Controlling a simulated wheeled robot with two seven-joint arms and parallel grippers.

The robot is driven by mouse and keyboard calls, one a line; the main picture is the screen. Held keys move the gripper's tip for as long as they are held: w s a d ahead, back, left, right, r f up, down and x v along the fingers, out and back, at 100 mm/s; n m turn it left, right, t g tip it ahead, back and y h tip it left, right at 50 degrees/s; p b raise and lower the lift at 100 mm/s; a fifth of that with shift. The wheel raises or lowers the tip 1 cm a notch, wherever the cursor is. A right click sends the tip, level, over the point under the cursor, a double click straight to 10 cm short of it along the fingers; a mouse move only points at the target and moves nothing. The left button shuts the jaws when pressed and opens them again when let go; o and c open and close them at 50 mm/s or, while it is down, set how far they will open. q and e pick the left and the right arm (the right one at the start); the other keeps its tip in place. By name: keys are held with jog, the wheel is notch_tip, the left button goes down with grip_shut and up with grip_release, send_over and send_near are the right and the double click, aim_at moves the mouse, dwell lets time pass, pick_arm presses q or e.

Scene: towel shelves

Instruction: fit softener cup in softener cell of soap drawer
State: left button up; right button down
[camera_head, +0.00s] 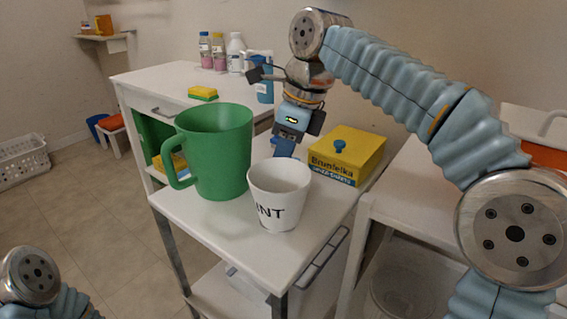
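My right gripper (284,143) hangs point-down over the back of the small white table, behind the white cup and left of the yellow box. A small blue piece shows at its tip; I cannot tell whether it is a held part or the fingers. The white cup (278,200) with dark lettering stands upright on the table's front part, partly hiding the area below the gripper. I cannot make out a softener cup, soap drawer or softener cell for certain. My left arm shows only at the lower left corner; its gripper is out of view.
A large green mug (218,150) stands left of the white cup. A yellow box (346,156) with a blue knob is at the right. Bottles (218,52) and a sponge (203,93) sit on the white cabinet behind. Another white surface (408,190) lies to the right.

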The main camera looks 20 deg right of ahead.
jog(key=shift+f, duration=0.25)
jog(key=shift+f, duration=0.15)
jog(key=c, duration=1.4)
grip_release()
jog(key=shift+o, duration=0.2)
